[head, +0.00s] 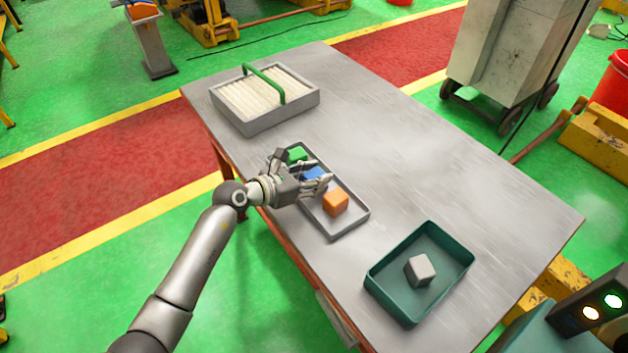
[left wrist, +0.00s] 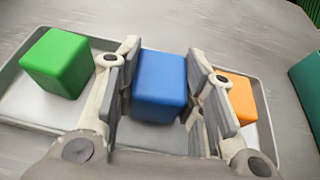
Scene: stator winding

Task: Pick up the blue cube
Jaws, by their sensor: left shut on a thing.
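The blue cube (head: 313,174) is in the grey tray (head: 354,222) on the table, between the green cube (head: 297,154) and the orange cube (head: 335,202). My left gripper (head: 314,181) reaches over the tray and is shut on the blue cube. In the left wrist view the blue cube (left wrist: 159,86) is between the two finger pads, with the green cube (left wrist: 58,62) to the left and the orange cube (left wrist: 238,97) to the right, partly behind a finger. I cannot tell whether the blue cube touches the tray floor. My right gripper is out of view.
A teal bin (head: 447,279) with a grey cube (head: 420,269) stands at the near end of the table. A grey box (head: 292,118) with a green handle and pale ribbed contents stands at the far end. The right side of the table is clear.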

